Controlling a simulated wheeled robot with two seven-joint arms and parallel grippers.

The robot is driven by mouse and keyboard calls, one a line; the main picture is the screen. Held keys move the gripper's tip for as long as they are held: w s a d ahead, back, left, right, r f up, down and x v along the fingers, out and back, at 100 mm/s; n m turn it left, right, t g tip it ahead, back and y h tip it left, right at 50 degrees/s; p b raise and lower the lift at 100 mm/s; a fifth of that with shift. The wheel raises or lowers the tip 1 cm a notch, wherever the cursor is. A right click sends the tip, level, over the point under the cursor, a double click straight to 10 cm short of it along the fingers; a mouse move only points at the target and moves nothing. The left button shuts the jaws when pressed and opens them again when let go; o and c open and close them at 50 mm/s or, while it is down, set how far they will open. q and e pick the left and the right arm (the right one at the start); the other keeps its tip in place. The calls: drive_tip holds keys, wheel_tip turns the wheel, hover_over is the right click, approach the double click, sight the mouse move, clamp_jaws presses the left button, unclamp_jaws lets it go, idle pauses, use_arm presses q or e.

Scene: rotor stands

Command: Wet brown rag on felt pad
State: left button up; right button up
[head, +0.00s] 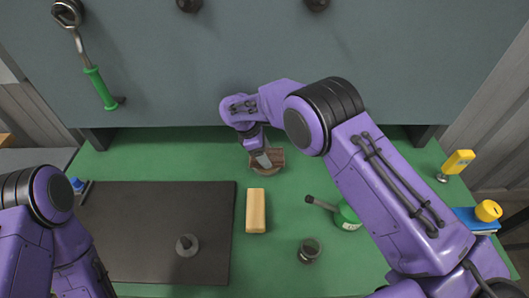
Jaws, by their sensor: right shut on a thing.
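A brown piece that looks like the rag (277,157) is at the back middle of the green table. My right gripper (263,158) reaches down onto it from above and is shut on it. My wrist hides part of it, and I cannot tell whether it touches the table or whether it is wet. A flat dark grey sheet (130,230), which may be the felt pad, lies at the left with its right edge left of the rag. My left gripper is out of view; only its arm shows at the lower left.
A tan block (255,211) lies in front of the rag. A green can with a dark spout (347,216) and a small dark round jar (309,250) stand to its right. A small grey stand (187,245) is on the dark sheet. A grey board (220,75) rises behind.

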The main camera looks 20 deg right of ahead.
sight(271, 154)
drive_tip(key=shift+f+b, duration=0.3)
drive_tip(key=shift+f, duration=0.2)
idle(0.3)
drive_tip(key=shift+s+f, duration=0.1)
idle(1.0)
wheel_tip(271, 154, up, 5)
drive_tip(key=p, duration=0.4)
drive_tip(key=shift+p, duration=0.3)
drive_tip(key=shift+r, duration=1.05)
